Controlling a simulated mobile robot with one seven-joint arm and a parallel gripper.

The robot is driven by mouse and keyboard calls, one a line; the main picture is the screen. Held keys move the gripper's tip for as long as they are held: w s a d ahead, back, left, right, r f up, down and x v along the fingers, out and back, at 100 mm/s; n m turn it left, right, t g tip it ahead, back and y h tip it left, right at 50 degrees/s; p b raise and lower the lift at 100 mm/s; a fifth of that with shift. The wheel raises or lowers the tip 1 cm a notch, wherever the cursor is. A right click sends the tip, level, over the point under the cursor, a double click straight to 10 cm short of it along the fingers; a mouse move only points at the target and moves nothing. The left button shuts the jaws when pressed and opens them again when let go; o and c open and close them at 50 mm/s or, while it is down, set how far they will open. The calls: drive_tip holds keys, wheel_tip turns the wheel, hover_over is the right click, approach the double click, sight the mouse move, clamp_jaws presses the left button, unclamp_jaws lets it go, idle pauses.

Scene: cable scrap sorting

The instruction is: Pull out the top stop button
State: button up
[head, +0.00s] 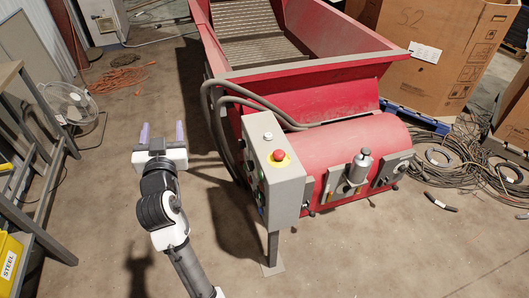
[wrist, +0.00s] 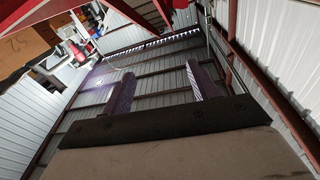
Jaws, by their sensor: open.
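The red stop button (head: 279,156) sits on a yellow base on the top face of the grey control box (head: 289,190). My gripper (head: 162,130) is in the air to the left of the box, well apart from the button. Its two pale purple fingers point up and are spread with nothing between them. The wrist view also shows my open gripper (wrist: 160,74), facing the building's walls; the button is not recognisable there.
A small pale fitting (head: 267,136) is on the box top behind the button. Grey hoses (head: 245,93) curve behind the box. A metal rack (head: 32,130) and fan (head: 68,105) stand at left. Cable coils (head: 455,160) lie at right. The front floor is mostly clear.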

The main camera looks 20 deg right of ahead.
drive_tip(key=d+f+m+g+h, duration=0.45)
drive_tip(key=d+f, duration=0.65)
drive_tip(key=d, duration=0.3)
drive_tip(key=m+g+h+p, duration=0.1)
drive_tip(key=m+g+h, duration=0.1)
drive_tip(key=g+h, duration=0.25)
approach(276, 157)
drive_tip(key=shift+y, duration=0.6)
drive_tip(key=p+x, duration=0.1)
drive_tip(key=x, duration=0.2)
drive_tip(key=p+x, duration=0.1)
drive_tip(key=x, duration=0.3)
drive_tip(key=p+x, duration=0.1)
drive_tip(key=x, duration=0.2)
drive_tip(key=shift+d+r, duration=0.2)
drive_tip(key=shift+d, duration=0.3)
clamp_jaws()
